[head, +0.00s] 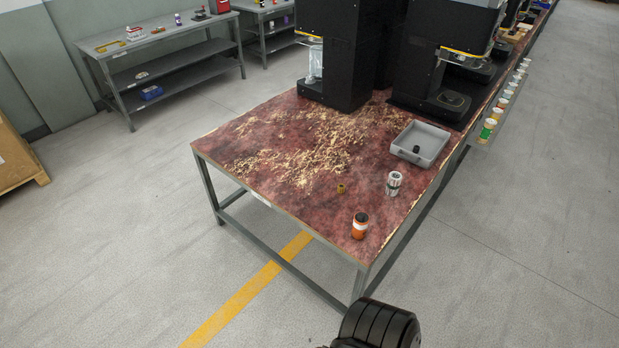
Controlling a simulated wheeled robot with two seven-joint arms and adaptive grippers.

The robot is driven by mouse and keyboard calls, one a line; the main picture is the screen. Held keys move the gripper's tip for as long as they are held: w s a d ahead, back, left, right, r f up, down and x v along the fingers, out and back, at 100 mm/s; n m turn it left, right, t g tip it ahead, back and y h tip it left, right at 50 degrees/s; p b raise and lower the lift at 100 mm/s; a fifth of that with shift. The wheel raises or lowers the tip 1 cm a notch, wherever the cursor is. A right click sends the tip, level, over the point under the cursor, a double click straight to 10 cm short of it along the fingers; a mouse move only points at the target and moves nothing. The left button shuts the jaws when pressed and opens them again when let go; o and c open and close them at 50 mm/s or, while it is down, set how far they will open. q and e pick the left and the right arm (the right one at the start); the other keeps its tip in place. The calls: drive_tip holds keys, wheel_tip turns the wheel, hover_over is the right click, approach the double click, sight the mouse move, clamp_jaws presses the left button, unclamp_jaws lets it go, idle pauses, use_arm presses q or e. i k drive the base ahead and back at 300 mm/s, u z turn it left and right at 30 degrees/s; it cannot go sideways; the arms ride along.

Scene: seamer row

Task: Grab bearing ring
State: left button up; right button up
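A small brass-coloured ring-like piece (340,188), which looks like the bearing ring, stands on the red-brown mottled tabletop (290,195) near the front middle. It is small in the picture, so its hole is hard to make out. Nothing touches it. Neither of my grippers shows in the head view. A black ribbed part of my own arm shows at the bottom edge, in front of the table's near corner and well apart from the ring.
Black machines (345,50) stand farther back. The table's left part and the floor left of it are clear.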

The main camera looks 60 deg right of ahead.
sight(340, 188)
drive_tip(key=z, duration=0.35)
drive_tip(key=i, duration=1.2)
drive_tip(key=z, duration=1.7)
drive_tip(key=i, duration=0.8)
drive_tip(key=z, duration=0.85)
